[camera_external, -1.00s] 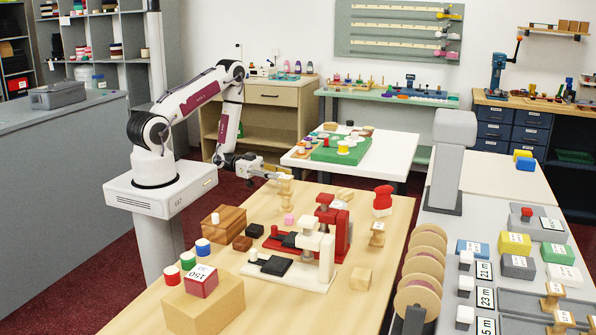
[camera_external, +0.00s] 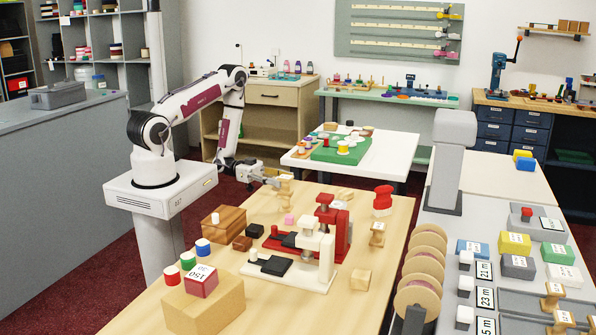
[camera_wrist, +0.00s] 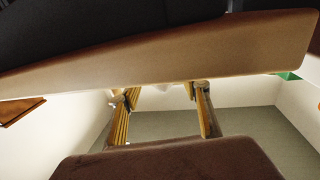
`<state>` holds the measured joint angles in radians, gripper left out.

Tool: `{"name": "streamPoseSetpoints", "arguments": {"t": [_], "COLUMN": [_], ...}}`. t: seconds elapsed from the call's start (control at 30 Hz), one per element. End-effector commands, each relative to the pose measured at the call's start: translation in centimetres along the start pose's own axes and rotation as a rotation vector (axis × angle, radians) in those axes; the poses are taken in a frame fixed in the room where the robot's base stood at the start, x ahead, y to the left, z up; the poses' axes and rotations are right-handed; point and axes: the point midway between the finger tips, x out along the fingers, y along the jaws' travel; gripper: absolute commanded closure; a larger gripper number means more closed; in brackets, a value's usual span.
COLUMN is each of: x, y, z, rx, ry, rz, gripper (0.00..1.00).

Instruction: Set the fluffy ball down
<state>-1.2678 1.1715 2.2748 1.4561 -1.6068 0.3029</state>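My gripper (camera_external: 271,179) is low over the far left edge of the wooden table, beside a turned wooden stand (camera_external: 284,190). Its fingers look small and blurred there. In the wrist view my gripper (camera_wrist: 168,102) shows two yellowish fingers apart, with a pale, partly hidden patch between their far ends. I cannot tell whether that patch is a held thing or background. I cannot make out a fluffy ball in either view.
A white table (camera_external: 395,155) with a green board stands behind. Bare tabletop lies at the front right.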

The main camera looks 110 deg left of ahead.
Motion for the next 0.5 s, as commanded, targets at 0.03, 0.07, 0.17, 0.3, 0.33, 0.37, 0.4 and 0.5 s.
{"name": "streamPoseSetpoints", "arguments": {"t": [0.03,0.07,0.17,0.3,0.33,0.37,0.4,0.5], "x": [0.0,0.0,-0.01,-0.14,-0.21,-0.28,-0.41,-0.89], "y": [0.01,0.01,0.01,0.0,0.0,-0.01,-0.01,-0.06], "z": [0.0,0.0,0.01,0.01,0.01,0.01,0.02,0.03], "rx": [0.0,0.0,0.0,0.0,0.0,0.0,-0.001,-0.001], "ry": [0.0,0.0,0.0,0.0,0.0,0.0,0.0,-0.001], "rz": [0.0,0.0,0.0,0.0,0.0,-0.001,-0.001,-0.002], "gripper": [0.54,0.54,0.54,0.54,0.54,0.54,0.54,0.54]}}
